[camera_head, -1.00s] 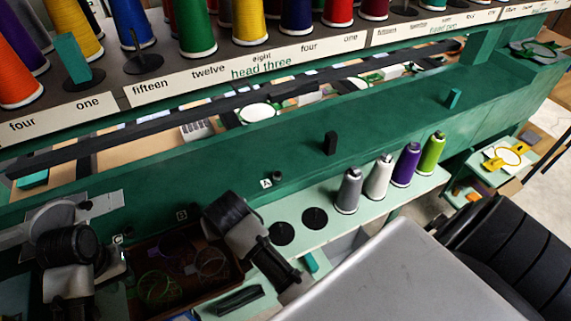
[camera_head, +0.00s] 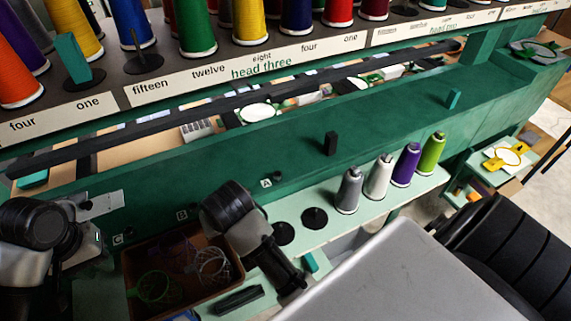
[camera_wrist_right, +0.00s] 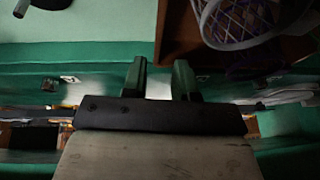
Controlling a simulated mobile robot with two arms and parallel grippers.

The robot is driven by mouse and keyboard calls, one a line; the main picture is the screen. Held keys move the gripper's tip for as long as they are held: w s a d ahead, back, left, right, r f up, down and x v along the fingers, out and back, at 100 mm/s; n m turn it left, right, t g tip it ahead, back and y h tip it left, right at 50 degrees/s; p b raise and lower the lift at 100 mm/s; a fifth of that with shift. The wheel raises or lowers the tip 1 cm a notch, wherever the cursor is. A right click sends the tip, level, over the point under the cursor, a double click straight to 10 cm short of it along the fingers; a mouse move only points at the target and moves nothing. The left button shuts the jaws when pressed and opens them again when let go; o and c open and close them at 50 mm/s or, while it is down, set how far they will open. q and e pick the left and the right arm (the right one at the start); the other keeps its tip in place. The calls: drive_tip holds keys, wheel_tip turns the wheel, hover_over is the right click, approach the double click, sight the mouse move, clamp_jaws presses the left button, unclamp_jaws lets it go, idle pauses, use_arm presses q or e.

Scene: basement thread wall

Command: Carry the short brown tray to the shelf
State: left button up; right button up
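The short brown tray (camera_head: 223,290) stands at the lower left of the head view, with several embroidery hoops in it. Its brown wall (camera_wrist_right: 172,35) and a pale hoop (camera_wrist_right: 243,25) show in the right wrist view. My right gripper (camera_wrist_right: 160,80) is open, with two separated dark green fingers close to the tray's edge; contact cannot be told. In the head view my right arm is beside the tray's right side. My left gripper (camera_head: 90,255) is left of the tray, its fingers dark and unclear. A mint-green shelf (camera_head: 345,222) runs to the tray's right.
Grey, white, purple and green thread cones (camera_head: 377,177) stand on the shelf, beside two empty black spool discs (camera_head: 314,218). A dark green beam (camera_head: 270,155) runs behind. A black chair (camera_head: 510,250) is at the right. A smaller mint shelf (camera_head: 485,172) holds a yellow hoop (camera_head: 508,156).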

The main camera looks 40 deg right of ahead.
drive_tip(key=v, duration=0.6)
drive_tip(key=shift+s, duration=0.1)
idle(0.4)
